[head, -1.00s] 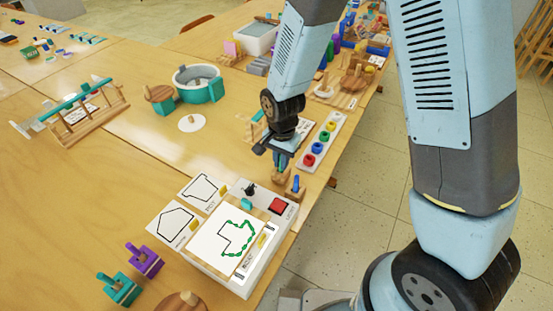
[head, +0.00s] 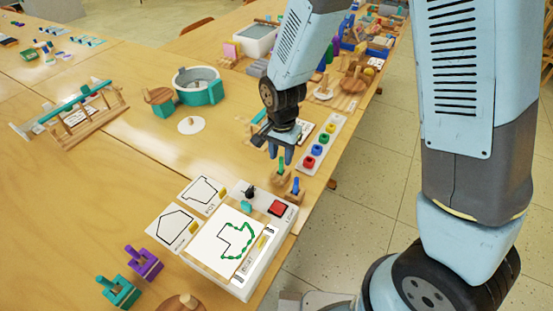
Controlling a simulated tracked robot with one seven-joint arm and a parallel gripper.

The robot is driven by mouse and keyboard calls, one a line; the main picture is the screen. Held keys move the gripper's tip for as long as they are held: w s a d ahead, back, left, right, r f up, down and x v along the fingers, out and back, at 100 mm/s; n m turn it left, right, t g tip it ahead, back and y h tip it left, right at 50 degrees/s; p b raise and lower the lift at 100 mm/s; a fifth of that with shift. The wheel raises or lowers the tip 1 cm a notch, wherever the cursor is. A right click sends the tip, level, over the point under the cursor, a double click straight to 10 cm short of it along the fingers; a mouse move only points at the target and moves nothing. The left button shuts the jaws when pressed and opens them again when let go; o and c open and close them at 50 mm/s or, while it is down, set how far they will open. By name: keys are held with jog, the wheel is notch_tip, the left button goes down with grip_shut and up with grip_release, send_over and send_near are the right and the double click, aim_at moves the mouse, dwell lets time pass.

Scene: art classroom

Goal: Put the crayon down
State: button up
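My gripper (head: 280,155) is just above a small wooden holder (head: 279,182) on the table, behind the white drawing box (head: 262,262). Its two dark fingers are apart. A short upright crayon-like stick (head: 281,168) shows below the fingers, in the holder; it is small and its colour is hard to tell. No crayon shows held between the fingertips. A second wooden holder to the right bears an upright blue stick (head: 296,185). The drawing sheet (head: 219,243) on the box has a black outline, partly traced in green.
The box has a red button (head: 277,208) and a black knob (head: 249,192). Shape cards (head: 172,228) lie to the left. The table between the cards and the teal-handled basin (head: 199,85) is mostly clear.

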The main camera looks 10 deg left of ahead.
notch_tip(320, 180, up, 8)
jog(key=shift+r, duration=0.25)
jog(key=d+r+n+t+y, duration=0.1)
jog(key=d+r+n+t, duration=0.15)
jog(key=d+r, duration=1.35)
jog(key=s+d+r+n+t, duration=0.1)
jog(key=s+d+r, duration=0.2)
jog(key=s+d, duration=0.2)
jog(key=s+d+r+n+t+h, duration=0.1)
jog(key=s+d+r, duration=0.3)
jog(key=d, duration=0.4)
jog(key=shift+s+r+t, duration=0.15)
jog(key=shift+s+t, duration=0.4)
jog(key=shift+s, duration=0.35)
